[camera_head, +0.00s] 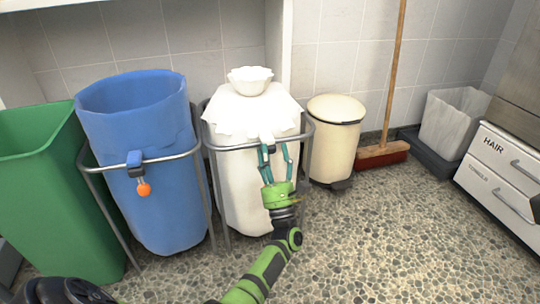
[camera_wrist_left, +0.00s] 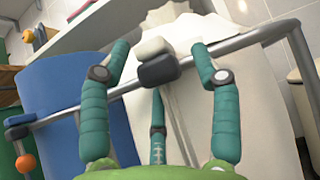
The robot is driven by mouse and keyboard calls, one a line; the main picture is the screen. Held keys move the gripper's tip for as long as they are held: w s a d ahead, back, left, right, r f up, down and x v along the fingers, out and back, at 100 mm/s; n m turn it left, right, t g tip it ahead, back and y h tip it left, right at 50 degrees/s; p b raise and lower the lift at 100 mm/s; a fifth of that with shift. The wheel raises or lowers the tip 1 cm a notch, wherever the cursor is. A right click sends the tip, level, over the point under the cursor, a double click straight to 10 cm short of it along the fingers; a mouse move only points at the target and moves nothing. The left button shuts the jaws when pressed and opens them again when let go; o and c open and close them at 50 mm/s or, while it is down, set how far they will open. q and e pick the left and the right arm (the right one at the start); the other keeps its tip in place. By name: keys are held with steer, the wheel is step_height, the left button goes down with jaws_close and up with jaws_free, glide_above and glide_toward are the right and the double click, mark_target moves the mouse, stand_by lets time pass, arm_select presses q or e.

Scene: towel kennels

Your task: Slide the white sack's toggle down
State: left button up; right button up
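The white sack (camera_head: 257,190) hangs in a grey metal ring stand, its top covered by draped white cloth with a frilled white piece (camera_head: 250,80) above. Its toggle (camera_wrist_left: 157,65), a dark grey block with a pale top, sits at the front of the rail; in the head view the toggle (camera_head: 266,137) is small. My left gripper (camera_head: 275,150) is open in front of the sack. In the left wrist view the gripper (camera_wrist_left: 160,58) has fingers on both sides of the toggle, with gaps, and a third finger below. My right gripper is not in view.
A blue sack (camera_head: 150,190) in its own ring stand, with a blue toggle (camera_head: 135,160) and orange ball (camera_head: 144,189), stands left, beside a green bin (camera_head: 50,200). A cream bin (camera_head: 333,150) and broom (camera_head: 383,153) stand right. The speckled floor (camera_head: 400,240) at front right is clear.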

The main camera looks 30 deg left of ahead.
arm_select(q)
steer(key=shift+f, duration=0.1)
steer(key=v, duration=1.2)
